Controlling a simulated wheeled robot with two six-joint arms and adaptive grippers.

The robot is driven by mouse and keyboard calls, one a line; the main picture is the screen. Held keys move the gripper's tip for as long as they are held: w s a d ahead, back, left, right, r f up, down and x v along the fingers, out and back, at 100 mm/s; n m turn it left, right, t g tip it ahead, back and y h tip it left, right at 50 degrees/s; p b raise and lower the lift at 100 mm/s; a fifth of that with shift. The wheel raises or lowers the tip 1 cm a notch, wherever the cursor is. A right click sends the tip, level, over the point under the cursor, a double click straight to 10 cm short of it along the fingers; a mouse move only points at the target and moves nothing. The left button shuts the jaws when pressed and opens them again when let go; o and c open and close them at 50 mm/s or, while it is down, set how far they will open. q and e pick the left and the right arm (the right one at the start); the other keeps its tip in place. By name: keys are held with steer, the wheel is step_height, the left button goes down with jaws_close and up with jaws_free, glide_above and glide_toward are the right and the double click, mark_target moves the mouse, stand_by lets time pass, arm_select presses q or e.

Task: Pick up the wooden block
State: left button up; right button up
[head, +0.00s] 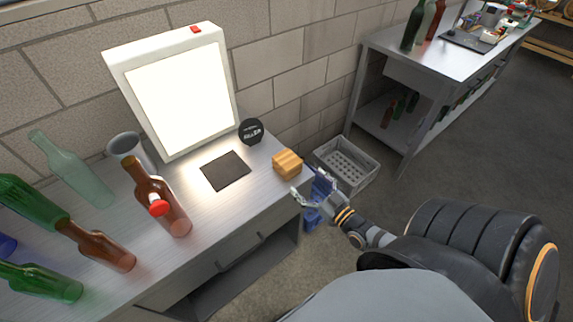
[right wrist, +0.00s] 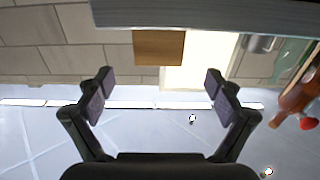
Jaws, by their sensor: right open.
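The wooden block (head: 287,164) is a light brown cube-like piece near the right end of the grey worktop (head: 215,208). My right gripper (head: 308,186) is just off the worktop's right end, close to the block. In the right wrist view the block (right wrist: 158,47) shows beyond the open fingers (right wrist: 159,84), roughly centred between them. The fingers are apart and empty, and a gap separates them from the block. My left gripper is not in view.
A lit panel (head: 180,92), dark mat (head: 225,171) and black round object (head: 251,131) stand left of and behind the block. Several bottles (head: 75,168) and a grey cup (head: 127,147) are farther left. A grey crate (head: 346,164) sits on the floor beyond the worktop's right end.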

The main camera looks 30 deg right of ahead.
mark_target(295, 170)
steer(key=shift+w, duration=0.3)
steer(key=w+b, duration=0.1)
steer(key=w, duration=0.3)
steer(key=shift+a, duration=0.2)
steer(key=shift+w, duration=0.65)
steer(key=w+b, duration=0.2)
steer(key=w, duration=0.2)
steer(key=shift+a, duration=0.1)
steer(key=shift+w, duration=0.3)
steer(key=shift+s+r, duration=0.1)
steer(key=shift+c, duration=0.7)
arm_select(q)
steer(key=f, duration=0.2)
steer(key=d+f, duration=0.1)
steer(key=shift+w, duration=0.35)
arm_select(e)
steer(key=c, duration=1.2)
